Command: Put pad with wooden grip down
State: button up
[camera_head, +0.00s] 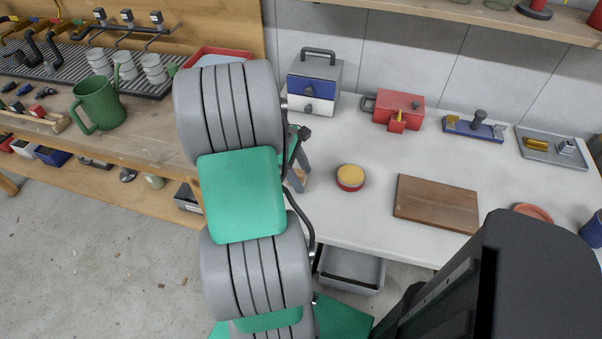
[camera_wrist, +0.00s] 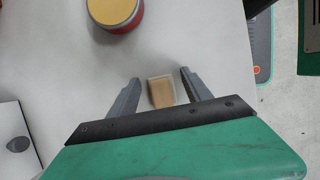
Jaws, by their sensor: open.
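The pad with wooden grip (camera_wrist: 161,92) shows in the wrist view as a small tan block with a pale edge, between my two fingers. My gripper (camera_wrist: 160,77) is open, with a gap visible on each side of the block. The block appears to be at or close to the white tabletop; I cannot tell its exact height. In the head view my gripper (camera_head: 300,158) is partly hidden behind my arm, over the left part of the white table. The pad is mostly hidden there.
A round red tin with a yellow top (camera_head: 350,177) stands close by on the white table (camera_head: 340,218). A drawer box (camera_head: 314,82) and a red box (camera_head: 398,108) stand behind. A brown board (camera_head: 436,204) lies to the right. Clear tabletop lies between tin and board.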

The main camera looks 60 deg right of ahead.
jog(key=shift+r, duration=0.1)
jog(key=d+p+v, duration=0.1)
jog(key=p+v, duration=0.2)
jog(key=v, duration=0.9)
jog(key=w+a+r+t+h, duration=0.2)
jog(key=w+a+r+t, duration=0.1)
jog(key=w+a, duration=0.95)
jog(key=a+t+y, duration=0.1)
jog(key=a+t, duration=0.1)
jog(key=a, duration=1.1)
jog(key=s+a+f+m+t+y, duration=0.1)
jog(key=a+t, duration=0.1)
jog(key=a, duration=1)
jog(key=shift+a+f+m+y, duration=0.3)
jog(key=shift+a, duration=0.1)
